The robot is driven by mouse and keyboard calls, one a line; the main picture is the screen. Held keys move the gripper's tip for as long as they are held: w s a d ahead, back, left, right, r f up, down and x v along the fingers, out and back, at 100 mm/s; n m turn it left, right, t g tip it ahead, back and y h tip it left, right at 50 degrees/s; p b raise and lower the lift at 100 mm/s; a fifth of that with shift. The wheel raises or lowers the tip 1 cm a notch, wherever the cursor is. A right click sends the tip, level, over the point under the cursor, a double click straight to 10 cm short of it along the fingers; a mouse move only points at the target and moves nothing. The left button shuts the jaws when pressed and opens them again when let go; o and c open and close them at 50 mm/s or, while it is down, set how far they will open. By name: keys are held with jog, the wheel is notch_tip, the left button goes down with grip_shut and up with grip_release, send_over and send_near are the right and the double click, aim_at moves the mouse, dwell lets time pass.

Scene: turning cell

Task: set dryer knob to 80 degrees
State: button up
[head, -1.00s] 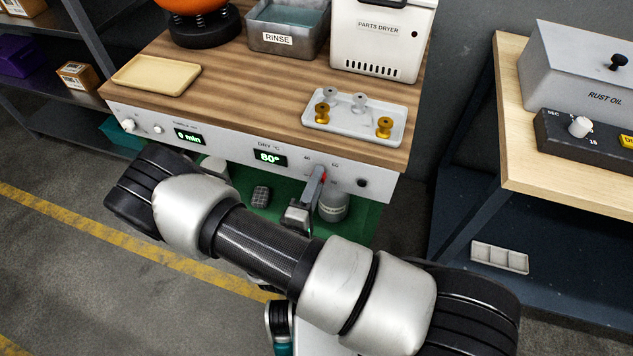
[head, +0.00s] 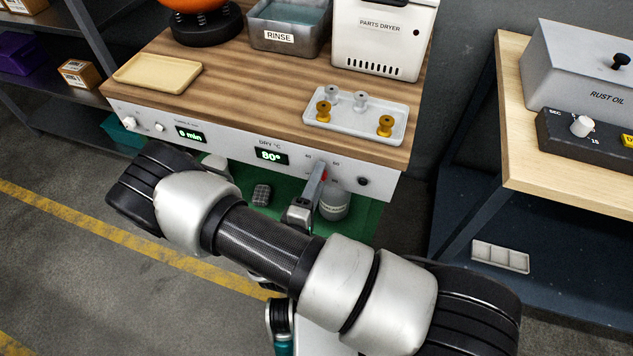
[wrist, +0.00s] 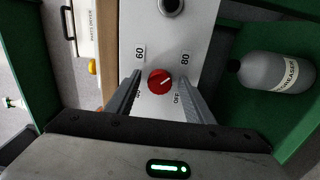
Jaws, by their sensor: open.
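The red dryer knob (wrist: 160,81) sits on the pale front panel between my open fingers in the wrist view. Its white pointer line is aimed toward the 80 mark (wrist: 185,58). The 60 mark (wrist: 140,53) is on the other side. My gripper (wrist: 158,98) is open, with one finger on each side of the knob and visible gaps. In the head view the dryer display (head: 270,156) reads 80°. My gripper (head: 316,188) is at the panel there and mostly covers the knob.
A tray (head: 345,139) with several small spools stands on the bench above. The parts dryer (head: 378,45) and rinse tub (head: 279,40) are behind. A black socket (wrist: 171,5) is further along the panel.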

jog(key=v, duration=1.7)
jog(key=shift+s, duration=0.2)
jog(key=shift+r, duration=0.1)
